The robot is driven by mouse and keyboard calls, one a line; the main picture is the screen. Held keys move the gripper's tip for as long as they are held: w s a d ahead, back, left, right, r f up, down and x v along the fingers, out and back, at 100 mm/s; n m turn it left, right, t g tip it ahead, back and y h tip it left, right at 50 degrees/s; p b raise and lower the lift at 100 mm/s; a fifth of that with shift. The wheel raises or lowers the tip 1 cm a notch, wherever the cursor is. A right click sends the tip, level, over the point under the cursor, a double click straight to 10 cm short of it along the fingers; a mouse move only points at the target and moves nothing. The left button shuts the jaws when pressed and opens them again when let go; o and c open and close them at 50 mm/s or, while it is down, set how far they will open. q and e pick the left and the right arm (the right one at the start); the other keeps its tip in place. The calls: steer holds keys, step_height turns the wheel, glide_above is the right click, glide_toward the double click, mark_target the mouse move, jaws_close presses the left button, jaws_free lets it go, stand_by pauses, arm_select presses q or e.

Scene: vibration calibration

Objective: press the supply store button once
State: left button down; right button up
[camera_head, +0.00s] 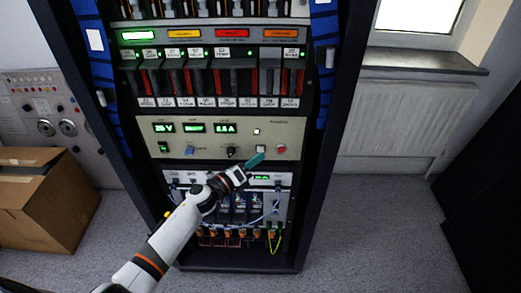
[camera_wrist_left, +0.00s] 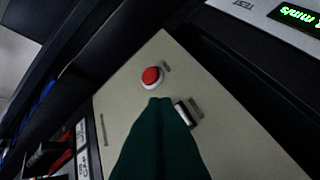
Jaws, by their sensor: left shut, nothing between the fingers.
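The beige supply panel (camera_head: 215,136) has lit green displays and a row of controls. A round red button (camera_head: 281,149) sits at its right end; it also shows in the wrist view (camera_wrist_left: 151,76). Left of it is a small pale rectangular button (camera_head: 261,148), seen in the wrist view (camera_wrist_left: 186,113) partly behind my fingers. Their labels are too small to read, so I cannot tell which is the store button. My left gripper (camera_head: 258,158) is shut and empty, its green fingertips (camera_wrist_left: 163,102) just below the rectangular button and left-below the red one. Contact cannot be told.
The panel is set in a dark rack (camera_head: 340,90) with blue side strips. Above are rows of labelled modules (camera_head: 220,80); below, a unit with cables (camera_head: 275,240). A cardboard box (camera_head: 65,215) stands at left.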

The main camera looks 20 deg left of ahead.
arm_select(q)
steer(key=shift+w, duration=0.1)
steer(key=shift+w+a, duration=0.15)
steer(key=shift+w, duration=0.15)
steer(key=shift+w+a+b, duration=0.1)
steer(key=shift+w+b, duration=0.3)
steer(key=shift+b, duration=0.1)
stand_by(0.8)
steer(key=shift+s, duration=0.1)
steer(key=shift+s+d, duration=0.2)
steer(key=shift+s, duration=0.5)
steer(key=shift+s+d+p, duration=0.25)
steer(key=shift+s+p, duration=0.05)
steer(key=shift+s, duration=0.5)
steer(key=shift+s+d+p, duration=0.2)
steer(key=shift+s+p, duration=0.05)
steer(key=shift+s, duration=0.55)
steer(key=shift+s+d+p, duration=0.25)
steer(key=shift+s+p, duration=0.05)
steer(key=shift+s, duration=0.5)
